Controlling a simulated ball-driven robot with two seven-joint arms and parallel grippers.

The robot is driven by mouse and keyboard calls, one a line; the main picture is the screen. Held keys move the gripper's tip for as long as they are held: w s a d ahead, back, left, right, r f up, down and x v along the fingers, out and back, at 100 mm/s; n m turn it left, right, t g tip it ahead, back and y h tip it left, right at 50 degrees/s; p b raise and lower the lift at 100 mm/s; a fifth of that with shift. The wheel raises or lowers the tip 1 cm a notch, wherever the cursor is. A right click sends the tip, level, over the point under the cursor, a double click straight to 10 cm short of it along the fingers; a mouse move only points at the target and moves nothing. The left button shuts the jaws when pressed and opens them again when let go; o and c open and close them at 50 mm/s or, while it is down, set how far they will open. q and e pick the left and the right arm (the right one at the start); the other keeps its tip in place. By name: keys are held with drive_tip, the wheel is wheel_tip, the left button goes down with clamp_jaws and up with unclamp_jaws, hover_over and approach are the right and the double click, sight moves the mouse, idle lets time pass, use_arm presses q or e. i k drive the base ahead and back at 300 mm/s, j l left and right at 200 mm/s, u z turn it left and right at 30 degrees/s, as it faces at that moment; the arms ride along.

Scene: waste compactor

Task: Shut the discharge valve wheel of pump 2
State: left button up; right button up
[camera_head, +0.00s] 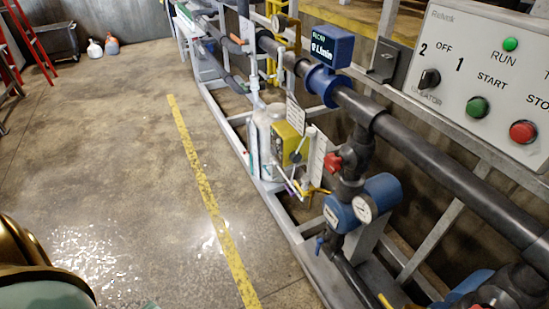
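A small red valve wheel (333,163) sits on the dark vertical pipe fitting above a blue pump body (383,191) that carries round gauges (364,208). A second red part (477,306) is cut off at the bottom right edge, beside another dark fitting (515,287). No label that I can read tells which pump is pump 2. Neither of my grippers is in view; a gold and pale green rounded part at the lower left seems to be mine. Nothing touches the red wheel.
A grey control panel (485,75) with a knob and green and red buttons stands at the upper right. A blue flow display (332,46) reads 0 L/min on the main pipe (430,150). Wet concrete floor (110,180) lies open left of the yellow line (209,199).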

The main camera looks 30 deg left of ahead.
sight(332, 163)
drive_tip(key=u, duration=0.5)
drive_tip(key=z, duration=0.4)
drive_tip(key=i+j+z, duration=0.15)
drive_tip(key=j+z, duration=0.55)
drive_tip(key=i+j+z, duration=0.1)
drive_tip(key=j+z, duration=0.2)
